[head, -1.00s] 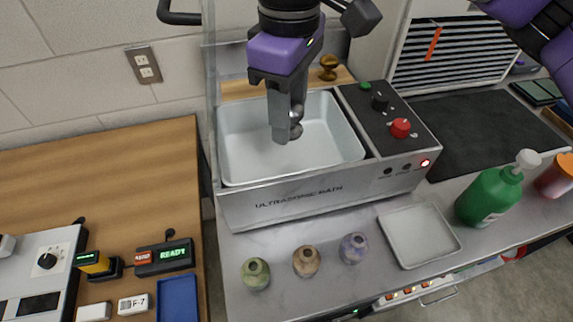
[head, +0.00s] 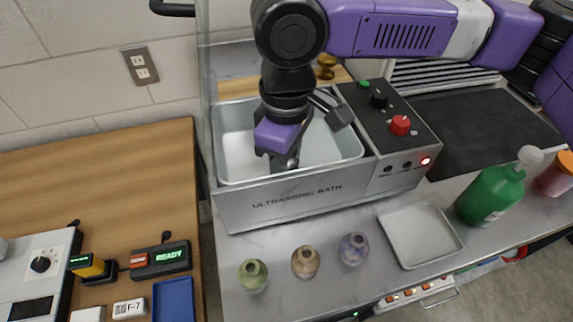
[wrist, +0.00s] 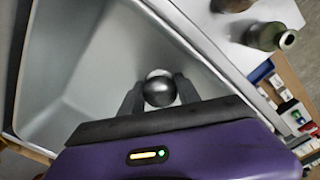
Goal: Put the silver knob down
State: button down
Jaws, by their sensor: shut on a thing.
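The silver knob (wrist: 158,90) is a shiny round ball between the two fingers of my gripper (wrist: 160,95) in the wrist view. The fingers are shut on it. In the head view my gripper (head: 287,160) points down into the basin (head: 236,152) of the ultrasonic bath, near its front wall, and the knob is hidden there by the gripper. I cannot tell whether the knob touches the basin floor.
The bath's control panel (head: 392,120) with a red knob stands right of the basin. Several small vases (head: 305,261) and a white tray (head: 421,235) sit in front. A green pump bottle (head: 492,192) stands at the right. A brass knob (head: 326,67) is behind the basin.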

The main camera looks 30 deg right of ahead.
jog(key=c, duration=0.9)
grip_release()
jog(key=shift+f, duration=0.15)
notch_tip(320, 180, up, 12)
jog(key=shift+r+p, duration=0.2)
jog(key=shift+p, duration=0.35)
